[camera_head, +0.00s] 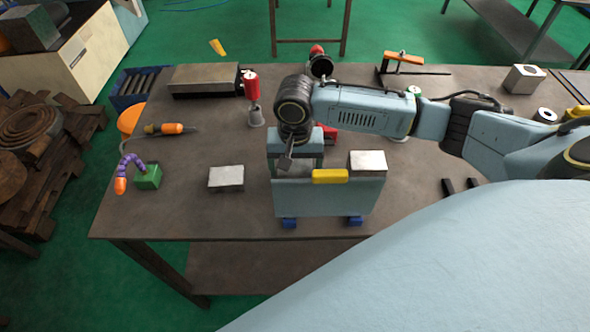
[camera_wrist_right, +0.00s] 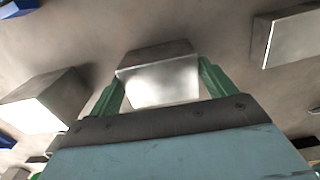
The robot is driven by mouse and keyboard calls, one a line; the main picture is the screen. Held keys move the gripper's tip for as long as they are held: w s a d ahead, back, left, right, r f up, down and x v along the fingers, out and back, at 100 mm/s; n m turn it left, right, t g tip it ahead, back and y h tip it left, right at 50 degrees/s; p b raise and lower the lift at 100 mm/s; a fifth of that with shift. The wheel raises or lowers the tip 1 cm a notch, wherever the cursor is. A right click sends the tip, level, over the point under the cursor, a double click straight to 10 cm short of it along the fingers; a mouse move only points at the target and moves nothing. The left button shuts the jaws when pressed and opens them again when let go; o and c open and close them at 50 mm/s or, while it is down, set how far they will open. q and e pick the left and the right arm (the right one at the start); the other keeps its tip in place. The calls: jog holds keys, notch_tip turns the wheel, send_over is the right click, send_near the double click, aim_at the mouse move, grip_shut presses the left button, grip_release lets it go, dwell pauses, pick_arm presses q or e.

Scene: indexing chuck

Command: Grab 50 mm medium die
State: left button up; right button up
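Metal blocks that look like dies stand on the workbench. One block (camera_head: 226,177) is left of my right gripper and another block (camera_head: 368,163) is right of it. My right gripper (camera_wrist_right: 160,75) has green fingers on both sides of a middle block (camera_wrist_right: 162,84) in the wrist view. Whether the fingers press on it or stand just clear, I cannot tell. In the head view this block and the fingertips are hidden. No size mark is readable, so I cannot tell which block is the 50 mm one. My left gripper is not seen.
A light-blue panel (camera_head: 290,197) with a yellow piece (camera_head: 330,176) and blue feet hides the area behind it. A red-handled tool (camera_head: 251,88) stands behind to the left. A green block (camera_head: 147,177) sits at far left. The front left tabletop is clear.

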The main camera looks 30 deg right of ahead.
jog(key=shift+w+r, duration=0.1)
jog(key=c, duration=1.4)
